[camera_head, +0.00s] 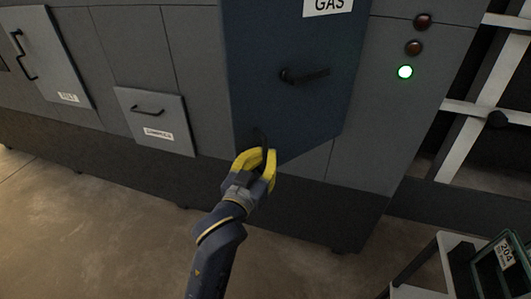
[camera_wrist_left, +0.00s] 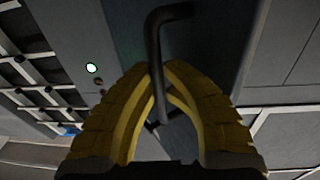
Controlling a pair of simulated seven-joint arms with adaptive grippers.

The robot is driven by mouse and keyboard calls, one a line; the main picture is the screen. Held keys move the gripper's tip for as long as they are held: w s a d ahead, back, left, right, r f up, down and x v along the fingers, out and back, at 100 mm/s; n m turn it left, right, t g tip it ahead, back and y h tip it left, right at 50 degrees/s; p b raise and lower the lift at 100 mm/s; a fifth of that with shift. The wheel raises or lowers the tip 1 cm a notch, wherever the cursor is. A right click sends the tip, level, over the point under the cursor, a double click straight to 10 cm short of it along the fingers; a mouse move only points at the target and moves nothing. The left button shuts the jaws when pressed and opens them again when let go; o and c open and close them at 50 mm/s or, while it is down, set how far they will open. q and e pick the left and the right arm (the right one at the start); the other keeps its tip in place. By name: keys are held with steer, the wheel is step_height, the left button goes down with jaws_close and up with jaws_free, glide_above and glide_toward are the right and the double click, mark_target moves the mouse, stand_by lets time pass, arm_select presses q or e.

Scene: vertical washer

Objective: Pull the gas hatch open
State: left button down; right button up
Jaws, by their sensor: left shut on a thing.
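The gas hatch (camera_head: 275,40) is a dark blue panel with a white "GAS" label (camera_head: 328,6) at its top right. Its lower edge slants against the machine's panel lines, so it looks angled out from the front; how far is hard to tell. My left gripper (camera_head: 257,155), with yellow fingers, is at the hatch's lower edge, shut on a dark bent handle (camera_head: 262,139). In the left wrist view the handle (camera_wrist_left: 158,55) runs between the fingers and bends at its top. A black lever (camera_head: 305,75) sits higher on the hatch. My right gripper is out of view.
A grey machine front holds a small hatch (camera_head: 158,118) and a taller labelled door (camera_head: 48,55) to the left. Indicator lights, one lit green (camera_head: 405,72), are on the right. A dark crate (camera_head: 490,275) labelled 204 stands at lower right. The floor (camera_head: 100,225) in front is clear.

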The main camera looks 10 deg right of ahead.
arm_select(q)
steer(key=c, duration=1.5)
jaws_free()
steer(key=shift+a, duration=0.15)
steer(key=shift+o, duration=0.2)
steer(key=v, duration=0.7)
steer(key=shift+s, duration=0.25)
steer(key=shift+a+f, duration=0.1)
steer(key=shift+a, duration=0.05)
